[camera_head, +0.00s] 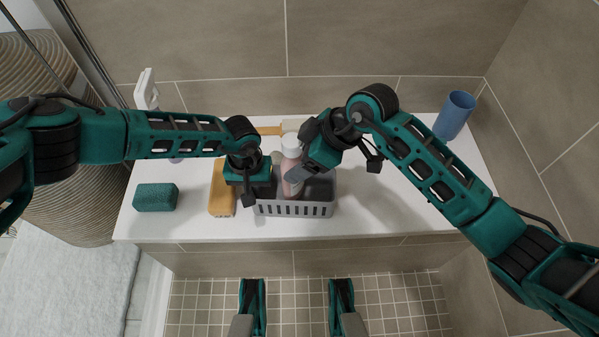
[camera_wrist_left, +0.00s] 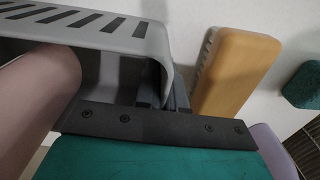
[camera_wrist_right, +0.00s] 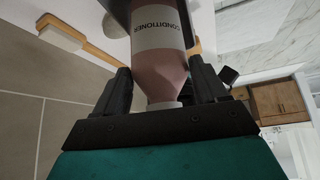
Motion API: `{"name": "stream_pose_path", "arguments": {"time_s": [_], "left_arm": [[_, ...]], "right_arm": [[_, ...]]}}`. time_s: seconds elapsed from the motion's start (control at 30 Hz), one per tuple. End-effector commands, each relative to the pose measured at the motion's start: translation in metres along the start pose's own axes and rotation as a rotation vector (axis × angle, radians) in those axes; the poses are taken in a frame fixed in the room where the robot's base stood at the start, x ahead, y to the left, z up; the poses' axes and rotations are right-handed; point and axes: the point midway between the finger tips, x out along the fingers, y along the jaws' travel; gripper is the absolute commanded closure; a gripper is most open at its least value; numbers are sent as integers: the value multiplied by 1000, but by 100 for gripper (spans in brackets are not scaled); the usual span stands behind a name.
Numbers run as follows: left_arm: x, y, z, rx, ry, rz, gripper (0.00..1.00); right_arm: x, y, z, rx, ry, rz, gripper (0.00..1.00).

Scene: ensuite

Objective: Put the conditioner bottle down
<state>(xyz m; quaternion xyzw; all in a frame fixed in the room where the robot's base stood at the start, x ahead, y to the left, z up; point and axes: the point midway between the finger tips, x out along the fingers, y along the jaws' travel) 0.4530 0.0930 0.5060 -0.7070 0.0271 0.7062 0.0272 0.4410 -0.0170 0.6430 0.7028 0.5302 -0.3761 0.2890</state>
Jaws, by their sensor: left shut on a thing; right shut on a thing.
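The pink conditioner bottle (camera_head: 292,178) with a white cap stands slightly tilted at the grey slotted basket (camera_head: 295,210). Its label shows in the right wrist view (camera_wrist_right: 158,32). My right gripper (camera_head: 296,158) is shut on it near the cap end. Its lower end is at the basket's inside; I cannot tell whether it touches the floor of the basket. My left gripper (camera_head: 250,192) is shut on the basket's left wall, which also shows between its fingers in the left wrist view (camera_wrist_left: 155,45). The pink bottle body also shows there (camera_wrist_left: 38,105).
The basket stands on a white ledge (camera_head: 380,215). A wooden brush (camera_head: 222,192) lies just left of it, with a green sponge (camera_head: 155,197) further left. A wooden-handled brush (camera_head: 268,130) lies behind. A blue cup (camera_head: 454,115) is at the back right. The ledge's right part is clear.

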Motion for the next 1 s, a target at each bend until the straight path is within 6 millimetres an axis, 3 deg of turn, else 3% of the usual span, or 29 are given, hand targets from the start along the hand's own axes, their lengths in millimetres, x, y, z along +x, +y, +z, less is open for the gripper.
{"name": "stream_pose_path", "arguments": {"time_s": [0.4, 0.77, 0.8, 1.0], "left_arm": [[0, 0, 0, 0, 0, 0, 100], [0, 0, 0, 0, 0, 0, 100], [0, 0, 0, 0, 0, 0, 100], [0, 0, 0, 0, 0, 0, 100]], "right_arm": [[35, -1, 22, -1, 3, -1, 100], [39, 0, 24, -3, 5, 0, 100], [40, -1, 26, -2, 1, -2, 26], [40, -1, 25, -2, 1, -2, 7]]}}
